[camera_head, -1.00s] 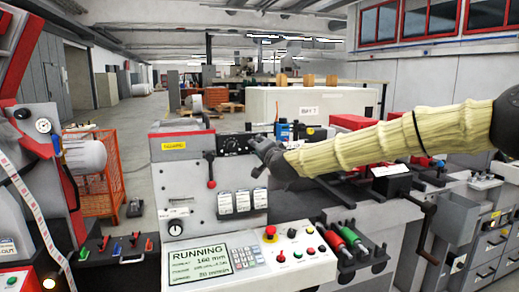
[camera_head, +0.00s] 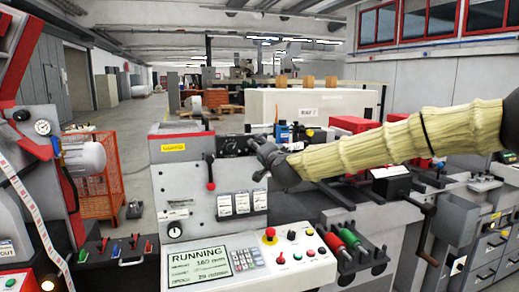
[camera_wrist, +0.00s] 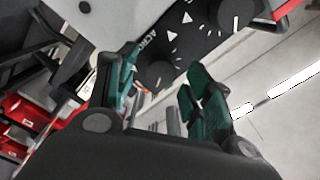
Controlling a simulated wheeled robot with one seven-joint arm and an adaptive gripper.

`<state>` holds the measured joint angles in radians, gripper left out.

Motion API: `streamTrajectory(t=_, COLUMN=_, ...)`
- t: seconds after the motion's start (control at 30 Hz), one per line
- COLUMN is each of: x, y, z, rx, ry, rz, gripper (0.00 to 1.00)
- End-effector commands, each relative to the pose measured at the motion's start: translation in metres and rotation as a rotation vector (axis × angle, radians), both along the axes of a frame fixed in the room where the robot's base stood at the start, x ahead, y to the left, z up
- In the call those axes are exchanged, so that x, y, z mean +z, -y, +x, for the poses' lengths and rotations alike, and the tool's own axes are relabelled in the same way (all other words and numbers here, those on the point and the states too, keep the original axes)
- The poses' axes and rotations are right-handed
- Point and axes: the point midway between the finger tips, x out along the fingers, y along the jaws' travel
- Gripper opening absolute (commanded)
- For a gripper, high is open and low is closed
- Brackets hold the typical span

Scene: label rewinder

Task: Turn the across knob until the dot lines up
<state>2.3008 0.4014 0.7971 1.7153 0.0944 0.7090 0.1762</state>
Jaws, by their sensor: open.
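The black knob panel (camera_head: 233,146) is at the top of the grey machine. In the wrist view, the across knob (camera_wrist: 158,73) is a dark round knob below white lettering that reads "ACRO", partly hidden. My gripper (camera_wrist: 165,65) is open, with one teal finger on each side of this knob. I cannot tell whether the fingers touch it. The knob's dot cannot be made out. A second knob (camera_wrist: 236,14) with a white pointer line is at upper right, with white triangle marks near it. In the head view my gripper (camera_head: 256,143) is at the panel's right end and covers that part.
A red-balled lever (camera_head: 211,186) stands below the panel. Lower down are a keypad console with a "RUNNING" display (camera_head: 200,265) and a red stop button (camera_head: 269,236). Red and green rollers (camera_head: 352,240) are at right. A blue device (camera_head: 282,132) stands behind my gripper.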

Motion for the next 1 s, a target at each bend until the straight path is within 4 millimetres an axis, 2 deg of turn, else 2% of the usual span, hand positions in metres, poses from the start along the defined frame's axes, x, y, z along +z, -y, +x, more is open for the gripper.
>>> streamTrajectory(t=0.3, x=0.001, y=0.019, z=-0.055, rx=0.001, ry=-0.001, rz=0.001, gripper=0.51)
streamTrajectory(t=0.5, x=0.0, y=0.028, z=-0.083, rx=0.0, ry=-0.002, rz=0.001, gripper=0.51)
streamTrajectory(t=0.7, x=0.0, y=0.032, z=-0.096, rx=-0.001, ry=0.0, rz=0.001, gripper=0.51)
streamTrajectory(t=1.0, x=0.0, y=0.033, z=-0.098, rx=0.0, ry=0.0, rz=0.001, gripper=0.51)
